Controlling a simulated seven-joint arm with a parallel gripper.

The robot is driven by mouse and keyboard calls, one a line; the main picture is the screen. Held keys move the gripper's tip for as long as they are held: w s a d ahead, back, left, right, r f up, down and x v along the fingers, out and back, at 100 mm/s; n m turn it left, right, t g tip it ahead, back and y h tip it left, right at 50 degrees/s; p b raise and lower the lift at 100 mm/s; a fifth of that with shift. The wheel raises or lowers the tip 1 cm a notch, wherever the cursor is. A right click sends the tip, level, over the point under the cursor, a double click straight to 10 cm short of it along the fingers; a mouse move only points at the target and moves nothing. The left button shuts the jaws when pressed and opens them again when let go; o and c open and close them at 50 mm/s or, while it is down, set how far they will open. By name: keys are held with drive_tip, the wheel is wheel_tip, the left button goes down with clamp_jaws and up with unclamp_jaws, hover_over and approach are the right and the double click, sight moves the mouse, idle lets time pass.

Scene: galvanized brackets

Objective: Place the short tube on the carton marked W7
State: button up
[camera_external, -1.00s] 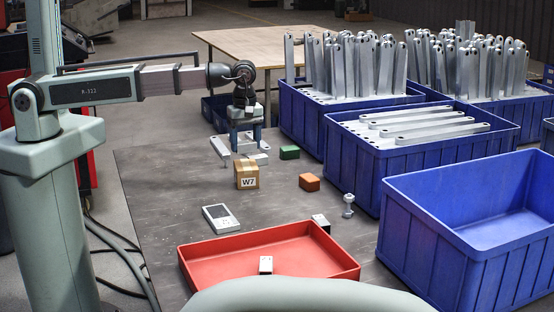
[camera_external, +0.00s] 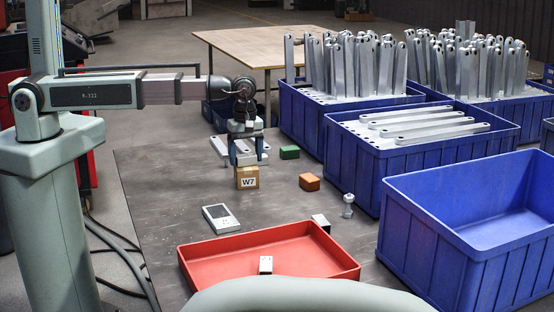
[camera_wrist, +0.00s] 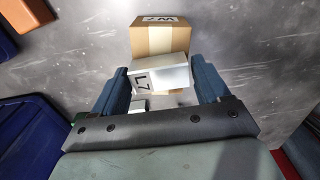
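The carton marked W7 (camera_external: 247,182) is a small brown box on the grey table; it also shows at the top of the wrist view (camera_wrist: 165,38). My gripper (camera_external: 246,161) is just above the carton, pointing down. In the wrist view, a short pale metal tube (camera_wrist: 170,74) with a dark-marked label lies between the two blue fingers, slightly tilted, its ends close against them. It looks held there, over the carton's near side. Whether its underside touches the carton cannot be told.
A red tray (camera_external: 215,288) is in front. Blue bins (camera_external: 425,238) stand right. Pale bracket parts lie behind the carton.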

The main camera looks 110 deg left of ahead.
sight(247, 155)
drive_tip(key=shift+o, duration=1.1)
wheel_tip(247, 155, up, 12)
drive_tip(key=shift+r, duration=0.15)
